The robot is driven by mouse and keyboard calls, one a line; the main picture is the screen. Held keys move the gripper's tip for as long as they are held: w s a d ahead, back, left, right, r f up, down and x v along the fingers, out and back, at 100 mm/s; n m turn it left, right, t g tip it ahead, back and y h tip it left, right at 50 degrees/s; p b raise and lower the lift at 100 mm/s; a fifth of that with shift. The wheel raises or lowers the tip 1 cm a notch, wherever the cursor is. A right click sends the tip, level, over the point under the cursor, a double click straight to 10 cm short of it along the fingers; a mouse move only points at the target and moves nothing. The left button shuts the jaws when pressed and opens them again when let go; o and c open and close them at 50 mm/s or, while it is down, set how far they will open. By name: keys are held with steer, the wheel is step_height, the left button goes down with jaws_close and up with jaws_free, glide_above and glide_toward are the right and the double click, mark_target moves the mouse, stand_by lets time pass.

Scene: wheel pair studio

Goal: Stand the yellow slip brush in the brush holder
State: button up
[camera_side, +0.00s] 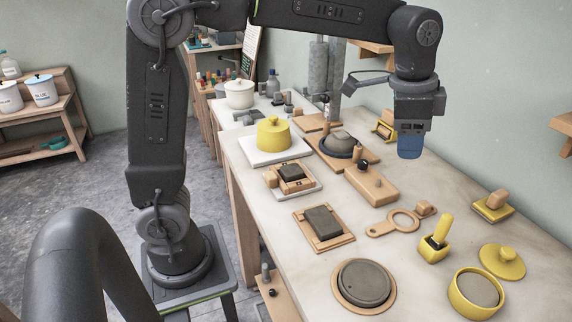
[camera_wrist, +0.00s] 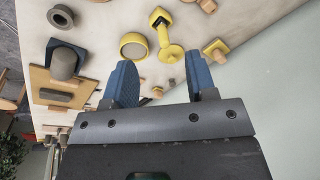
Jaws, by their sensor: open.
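A yellow handle, which looks like the slip brush (camera_side: 443,228), rises slightly tilted from a small yellow block-like holder (camera_side: 433,252) with a dark opening, on the right part of the table. I cannot see its lower end. In the wrist view the yellow holder (camera_wrist: 157,16) shows at the top, with a yellow handle stretching down from it. My gripper (camera_side: 410,146) is open and empty, with blue fingers, above the table's far right side. It is well apart from the brush. The fingers (camera_wrist: 162,85) also show spread in the wrist view.
A yellow pot (camera_side: 476,293) and yellow lid (camera_side: 502,262) stand close to the right of the holder. A wooden ring paddle (camera_side: 402,219) and a yellow stamp-like block (camera_side: 492,208) lie nearby. A wooden block (camera_side: 372,185) and several boards fill the table's left.

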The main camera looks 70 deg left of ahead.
steer(key=s+a+f+n+t, duration=0.1)
steer(key=s+a+f+n, duration=0.1)
steer(key=s, duration=0.8)
steer(key=s+a+f+n+t, duration=0.2)
steer(key=s+n, duration=0.4)
steer(key=s, duration=0.4)
steer(key=a+f, duration=0.1)
steer(key=a, duration=0.1)
steer(key=shift+a+t, duration=0.3)
steer(key=shift+a, duration=0.05)
